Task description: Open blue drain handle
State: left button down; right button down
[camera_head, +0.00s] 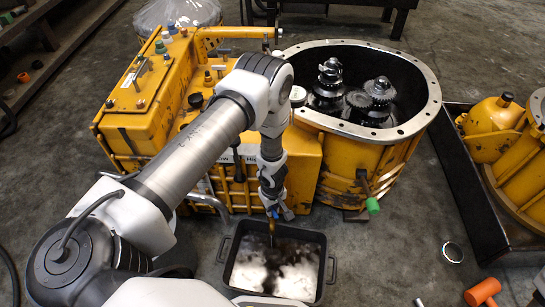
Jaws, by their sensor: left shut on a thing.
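The yellow transmission housing (355,160) stands in the middle, with its round top open and gears inside. My left gripper (279,209) reaches down in front of its lower front side and is shut on the blue drain handle (275,213). Only a small bit of blue shows between the fingers; the rest of the handle is hidden. A brownish fitting (271,226) shows just below the fingertips. A black drain pan (326,268) sits on the floor below, with dark patches across its bright bottom. My right gripper is not in view.
A green-tipped handle (372,205) sticks out from the housing to the right of my gripper. An orange mallet (483,292) and a metal ring (452,252) lie on the floor at right. A yellow part in a black tray (470,200) stands at far right.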

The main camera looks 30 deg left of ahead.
pick_arm(q)
jog(key=shift+s+r+m+p, duration=0.15)
jog(key=shift+m+p, duration=0.35)
jog(key=shift+m, duration=1.4)
jog(key=shift+f, duration=0.25)
jog(key=shift+m, duration=0.9)
jog(key=shift+c, duration=0.6)
grip_release()
jog(key=shift+r, duration=0.1)
notch_tip(320, 180, up, 7)
jog(key=p, duration=0.7)
jog(key=shift+r, duration=0.1)
jog(key=shift+f, duration=0.2)
